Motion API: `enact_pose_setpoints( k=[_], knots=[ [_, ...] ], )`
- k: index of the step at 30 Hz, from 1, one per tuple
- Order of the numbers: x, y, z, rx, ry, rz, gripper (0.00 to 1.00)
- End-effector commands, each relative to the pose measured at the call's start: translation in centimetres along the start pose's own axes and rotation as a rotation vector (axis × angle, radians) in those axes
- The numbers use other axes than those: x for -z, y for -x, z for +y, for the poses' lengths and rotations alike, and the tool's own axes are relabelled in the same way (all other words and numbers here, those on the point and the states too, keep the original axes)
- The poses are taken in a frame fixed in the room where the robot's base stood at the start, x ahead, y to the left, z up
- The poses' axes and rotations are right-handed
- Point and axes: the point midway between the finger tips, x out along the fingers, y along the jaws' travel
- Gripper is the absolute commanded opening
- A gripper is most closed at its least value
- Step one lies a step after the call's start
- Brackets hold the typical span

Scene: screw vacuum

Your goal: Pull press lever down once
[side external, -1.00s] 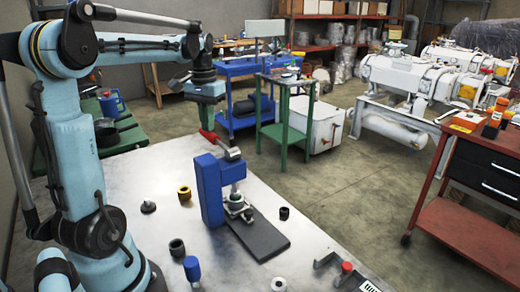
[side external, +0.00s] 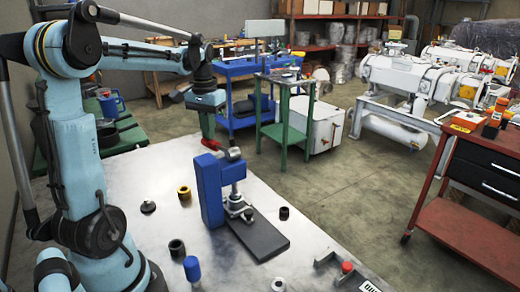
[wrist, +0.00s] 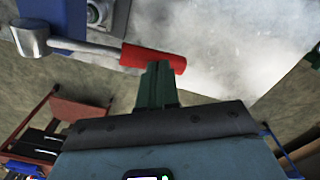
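The blue press (side external: 208,190) stands upright on the metal table with its lever at the top. The lever's red handle (side external: 211,144) shows just below my gripper (side external: 208,138) in the side view. In the wrist view, the red handle (wrist: 152,58) lies across the picture, joined by a metal rod to a round hub (wrist: 31,38). My green fingers (wrist: 159,68) are together with no visible gap. Their tips overlap the handle's near edge, close to its free end. They appear to be at or on top of it; contact is hard to confirm.
The metal table (side external: 150,180) carries a yellow-black ring (side external: 184,192), a black cylinder (side external: 177,248), a blue-topped part (side external: 192,268) and other small parts around the press. A green-legged stand (side external: 286,110) is behind. The space above the table's left part is clear.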

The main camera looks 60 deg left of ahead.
Motion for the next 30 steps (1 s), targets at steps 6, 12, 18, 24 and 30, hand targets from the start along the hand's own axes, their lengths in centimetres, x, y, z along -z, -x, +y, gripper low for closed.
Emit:
enact_pose_setpoints(
  k=[6,12,18,24,30],
  knots=[
    [0.0,-0.1,-0.1,0.002,0.001,0.001,0.0],
    [0.0,-0.2,-0.1,0.002,0.001,0.001,0.0],
    [0.0,-1.0,0.0,0.002,0.0,0.001,0.0],
    [0.0,-1.6,0.0,0.002,0.001,0.001,0.0],
    [0.0,-1.0,0.0,0.003,0.001,0.002,0.0]
  ],
)
